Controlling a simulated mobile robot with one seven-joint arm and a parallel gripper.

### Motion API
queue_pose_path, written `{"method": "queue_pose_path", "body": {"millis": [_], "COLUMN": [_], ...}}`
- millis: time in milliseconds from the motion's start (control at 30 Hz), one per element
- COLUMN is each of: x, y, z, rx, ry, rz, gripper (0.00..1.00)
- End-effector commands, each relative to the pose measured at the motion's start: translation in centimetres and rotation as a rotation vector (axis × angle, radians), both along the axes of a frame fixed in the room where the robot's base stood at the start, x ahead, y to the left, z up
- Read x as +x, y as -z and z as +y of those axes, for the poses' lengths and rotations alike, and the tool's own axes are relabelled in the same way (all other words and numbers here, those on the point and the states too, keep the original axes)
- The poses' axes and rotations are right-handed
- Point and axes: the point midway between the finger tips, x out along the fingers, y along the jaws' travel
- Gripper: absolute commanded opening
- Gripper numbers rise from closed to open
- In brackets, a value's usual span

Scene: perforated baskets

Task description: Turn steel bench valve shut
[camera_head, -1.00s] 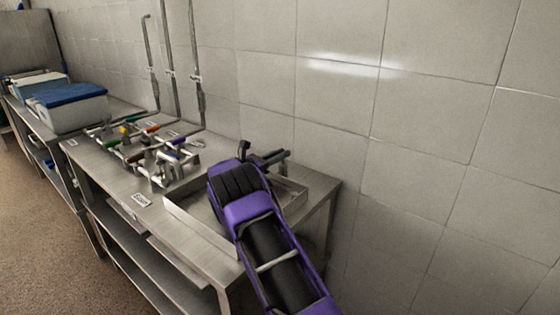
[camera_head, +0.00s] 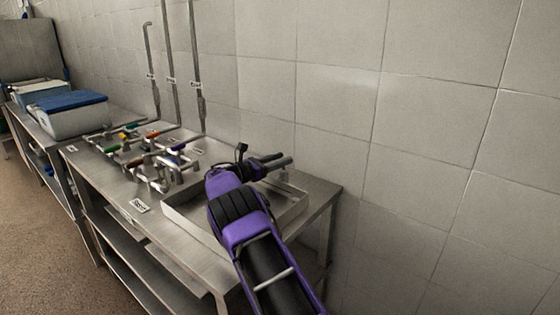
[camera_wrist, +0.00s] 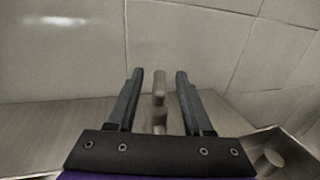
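A plain grey steel valve handle (camera_wrist: 158,88) stands upright between the fingers of my gripper (camera_wrist: 158,85) in the wrist view, with a gap on both sides. The fingers are open, and I see no contact. Its lower fitting (camera_wrist: 159,122) is partly hidden by the gripper mount. In the head view my gripper (camera_head: 266,161) is over the back of the shallow metal tray, close to a steel cylindrical part (camera_head: 281,163). My purple arm hides part of the tray there, and the handle's angle cannot be made out.
The steel tray (camera_head: 185,223) sits at the bench's right end; its corner shows in the wrist view (camera_wrist: 297,150). A pipe manifold with several coloured handles (camera_head: 150,150) is left of my arm. A blue-lidded box (camera_head: 75,112) stands farther left. The tiled wall (camera_head: 330,100) is close behind.

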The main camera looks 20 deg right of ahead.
Motion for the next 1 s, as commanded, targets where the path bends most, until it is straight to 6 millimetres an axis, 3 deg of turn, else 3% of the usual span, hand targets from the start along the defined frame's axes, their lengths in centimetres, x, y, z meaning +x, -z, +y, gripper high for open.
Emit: {"method": "queue_pose_path", "body": {"millis": [233,700,1000], "x": [0.0,0.0,0.0], "y": [-0.9,-9.0,-10.0], "z": [0.0,0.0,0.0], "rx": [0.0,0.001,0.0], "ry": [0.0,0.0,0.0], "rz": [-0.001,-0.002,0.0], "gripper": [0.51,0.51,0.51]}}
